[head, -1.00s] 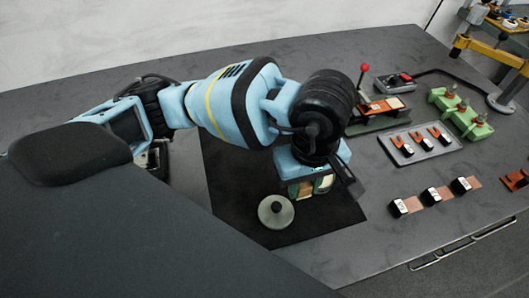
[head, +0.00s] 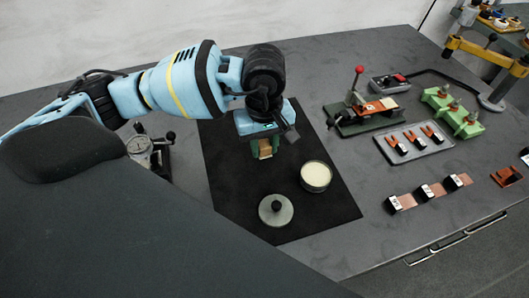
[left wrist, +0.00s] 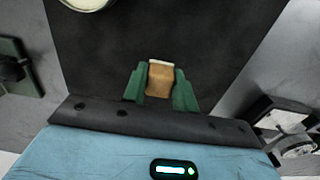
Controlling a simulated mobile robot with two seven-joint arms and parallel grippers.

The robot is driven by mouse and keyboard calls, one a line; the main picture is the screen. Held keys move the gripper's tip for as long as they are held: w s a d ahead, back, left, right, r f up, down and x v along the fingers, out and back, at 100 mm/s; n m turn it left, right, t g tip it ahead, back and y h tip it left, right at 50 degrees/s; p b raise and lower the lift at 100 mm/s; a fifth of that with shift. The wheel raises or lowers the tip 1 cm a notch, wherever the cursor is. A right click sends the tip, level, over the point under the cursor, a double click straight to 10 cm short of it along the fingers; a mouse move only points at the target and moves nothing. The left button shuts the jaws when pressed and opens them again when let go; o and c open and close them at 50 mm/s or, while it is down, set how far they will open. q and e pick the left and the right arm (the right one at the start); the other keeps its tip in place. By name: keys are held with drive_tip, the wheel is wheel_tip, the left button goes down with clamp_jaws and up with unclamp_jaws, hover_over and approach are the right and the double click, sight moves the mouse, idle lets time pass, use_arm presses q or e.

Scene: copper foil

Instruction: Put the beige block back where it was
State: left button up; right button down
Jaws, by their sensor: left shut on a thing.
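The beige block (head: 265,148) is between the fingers of my left gripper (head: 263,152), over the upper part of the black mat (head: 230,165) in the head view. In the left wrist view the block (left wrist: 160,80) looks tan-brown with a pale end, and the green fingers (left wrist: 160,88) are shut on it from both sides. I cannot tell whether the block touches the mat. An open round container (head: 316,176) with a cream inside stands to the right of the gripper. My right gripper is not in view.
A round lid with a black knob (head: 276,210) lies on the mat below the container. A dial gauge (head: 141,148) stands left of the mat. A red-knobbed press (head: 358,105), a grey tray (head: 425,151) and copper strips with black-and-white blocks (head: 427,191) are at the right.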

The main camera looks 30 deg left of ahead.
sight(265, 154)
use_arm(q)
drive_tip(key=shift+s+d+f, duration=0.1)
drive_tip(key=shift+f, duration=1.5)
drive_tip(key=shift+f, duration=0.2)
drive_tip(key=o, duration=0.9)
drive_tip(key=shift+r, duration=0.15)
wheel_tip(265, 154, up, 12)
drive_tip(key=shift+r, duration=0.1)
